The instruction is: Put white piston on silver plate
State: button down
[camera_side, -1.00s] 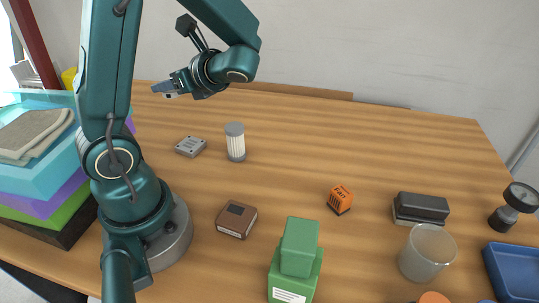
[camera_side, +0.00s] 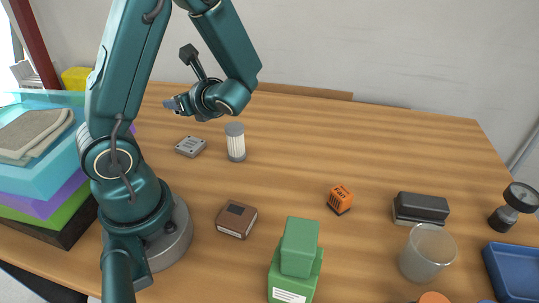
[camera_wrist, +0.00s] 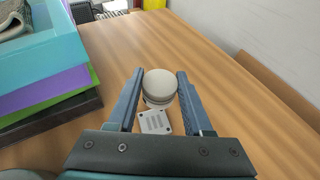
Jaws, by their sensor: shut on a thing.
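The white piston (camera_wrist: 160,84) shows in the wrist view as a pale round top with grey rings below it. My gripper (camera_wrist: 158,88) is shut on it, with one dark blue finger on each side. In the side view my gripper (camera_side: 172,104) is above the table at the upper left, and the piston cannot be made out clearly there. The silver plate (camera_side: 190,146) is a flat grey square with slots, lying on the table below and slightly right of my gripper. In the wrist view the plate (camera_wrist: 155,122) shows just below the piston, partly covered by it.
A ribbed white cylinder with a grey cap (camera_side: 235,143) stands right of the plate. A brown box (camera_side: 237,220), an orange block (camera_side: 340,200) and a green object (camera_side: 296,262) stand nearer. Stacked coloured trays (camera_side: 45,185) are at left. The table's back middle is clear.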

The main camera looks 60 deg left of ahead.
aim_at(191, 144)
jog(key=shift+f, duration=4.6)
jog(key=shift+f, duration=0.1)
jog(key=c, duration=0.6)
grip_release()
